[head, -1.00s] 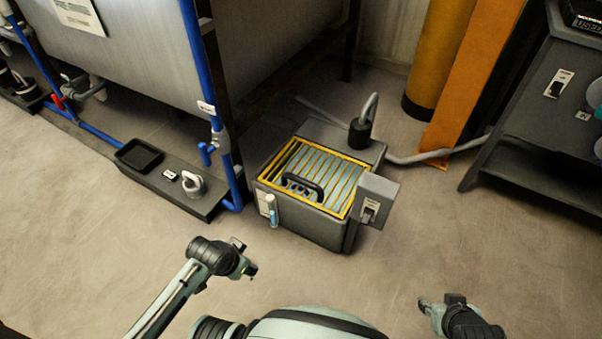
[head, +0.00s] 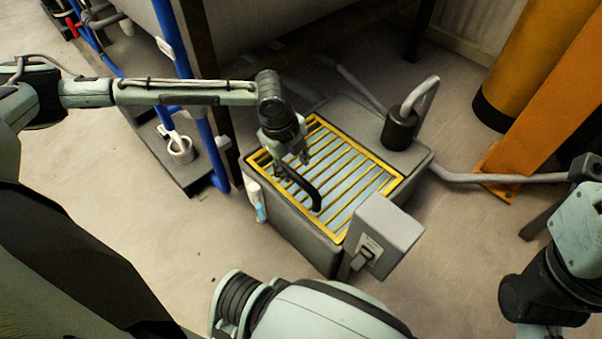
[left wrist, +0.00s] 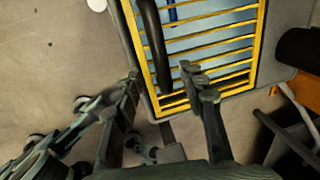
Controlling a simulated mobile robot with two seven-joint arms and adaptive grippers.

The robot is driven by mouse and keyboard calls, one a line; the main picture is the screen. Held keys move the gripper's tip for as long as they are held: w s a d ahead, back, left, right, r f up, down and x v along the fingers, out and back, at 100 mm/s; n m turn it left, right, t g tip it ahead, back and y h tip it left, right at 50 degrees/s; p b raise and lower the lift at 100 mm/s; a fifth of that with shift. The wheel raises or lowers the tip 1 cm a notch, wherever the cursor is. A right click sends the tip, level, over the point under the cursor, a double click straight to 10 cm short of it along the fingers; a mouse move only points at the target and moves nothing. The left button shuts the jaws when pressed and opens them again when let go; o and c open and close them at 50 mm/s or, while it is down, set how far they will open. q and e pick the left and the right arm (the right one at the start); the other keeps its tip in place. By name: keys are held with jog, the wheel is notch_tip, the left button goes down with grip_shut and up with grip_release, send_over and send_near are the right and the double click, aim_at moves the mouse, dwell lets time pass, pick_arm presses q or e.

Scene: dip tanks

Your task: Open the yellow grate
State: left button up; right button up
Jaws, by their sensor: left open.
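The yellow grate (head: 349,207) lies flat in the top of a grey floor box (head: 300,226). It has yellow bars and a black arched handle (head: 309,188) near its left side. The grate (left wrist: 252,50) and its handle (left wrist: 153,40) also show in the left wrist view. My left gripper (head: 292,158) is open over the far end of the handle. In the left wrist view, the handle's lower end appears between the fingertips of my left gripper (left wrist: 162,76); I cannot tell whether they touch it. My right arm shows at the right edge, its gripper out of view.
A grey switch box (head: 386,233) sticks up at the grate's near right corner. A dark fitting (head: 400,130) with a grey hose stands behind the grate. Blue pipes (head: 208,140) rise on the left, and an orange post (head: 545,100) stands at the right.

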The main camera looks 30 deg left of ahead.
aim_at(298, 178)
pick_arm(q)
jog(key=f, duration=0.1)
jog(key=f+b, duration=0.1)
jog(key=f, duration=0.1)
jog(key=w+f, duration=0.1)
jog(key=f, duration=0.1)
jog(key=shift+d+f+b, duration=0.2)
jog(key=shift+d+b, duration=0.05)
jog(key=shift+b, duration=0.05)
grip_shut()
